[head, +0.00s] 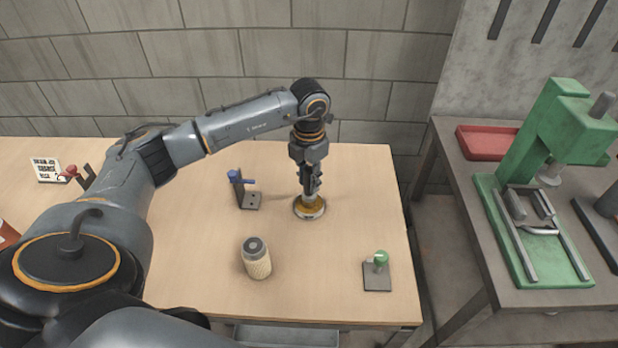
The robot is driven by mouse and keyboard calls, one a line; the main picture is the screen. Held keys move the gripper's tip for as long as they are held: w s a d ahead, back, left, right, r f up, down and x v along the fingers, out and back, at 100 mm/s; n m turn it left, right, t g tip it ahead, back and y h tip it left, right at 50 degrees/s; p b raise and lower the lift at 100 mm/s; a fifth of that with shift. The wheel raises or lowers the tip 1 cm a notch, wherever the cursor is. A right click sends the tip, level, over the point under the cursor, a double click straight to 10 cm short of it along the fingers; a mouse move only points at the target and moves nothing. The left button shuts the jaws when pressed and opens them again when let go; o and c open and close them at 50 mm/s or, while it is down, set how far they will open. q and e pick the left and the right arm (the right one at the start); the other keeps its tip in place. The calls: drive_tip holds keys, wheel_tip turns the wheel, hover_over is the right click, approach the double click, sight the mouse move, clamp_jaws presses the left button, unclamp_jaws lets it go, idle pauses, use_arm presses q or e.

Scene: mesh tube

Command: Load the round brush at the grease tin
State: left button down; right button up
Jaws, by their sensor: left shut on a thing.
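The grease tin (300,213) is a shallow round tin with yellow-brown grease, standing on the wooden table right of the middle. My left gripper (311,188) points straight down above the tin. It is shut on the round brush (309,200), of which only a short pale part shows between the fingers and the tin. The brush's lower end is at the grease; how deep it sits I cannot tell. The mesh tube (257,262), pale with a dark grey top, stands upright in front of the tin, to the left. My right gripper is not in view.
A bracket with a blue part (243,190) stands left of the tin. A stand with a green knob (378,270) is near the front right. A white card (47,170) is far left. A green press (565,130) and red tray (485,142) occupy the right bench, across a gap.

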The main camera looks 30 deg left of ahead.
sight(309, 168)
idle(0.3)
use_arm(q)
drive_tip(key=shift+r, duration=0.15)
drive_tip(key=shift+r+p, duration=2.3)
drive_tip(key=shift+r, duration=1.1)
drive_tip(key=shift+f, duration=0.1)
